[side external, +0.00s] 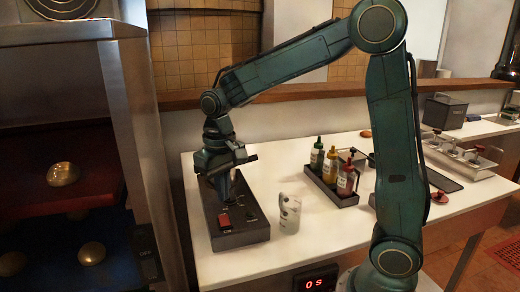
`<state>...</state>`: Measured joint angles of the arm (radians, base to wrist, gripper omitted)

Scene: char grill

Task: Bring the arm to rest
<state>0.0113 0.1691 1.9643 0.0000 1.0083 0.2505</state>
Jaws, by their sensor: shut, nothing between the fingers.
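My gripper (227,192) points down over a dark control box (240,239) on the white counter. It is shut and holds nothing. The fingertips are small here and partly blend with the dark box, so I cannot tell whether they touch it. The box has a red button (224,221) on its near left part and small knobs along its top. My arm arches from its base at the lower right, up and over to the left.
A white patterned mug (289,214) stands right of the box. A dark tray (331,188) of sauce bottles is behind it. A timer (315,280) reads "0 S". A shelved unit (75,33) with round items stands left. The counter's front left (225,268) is clear.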

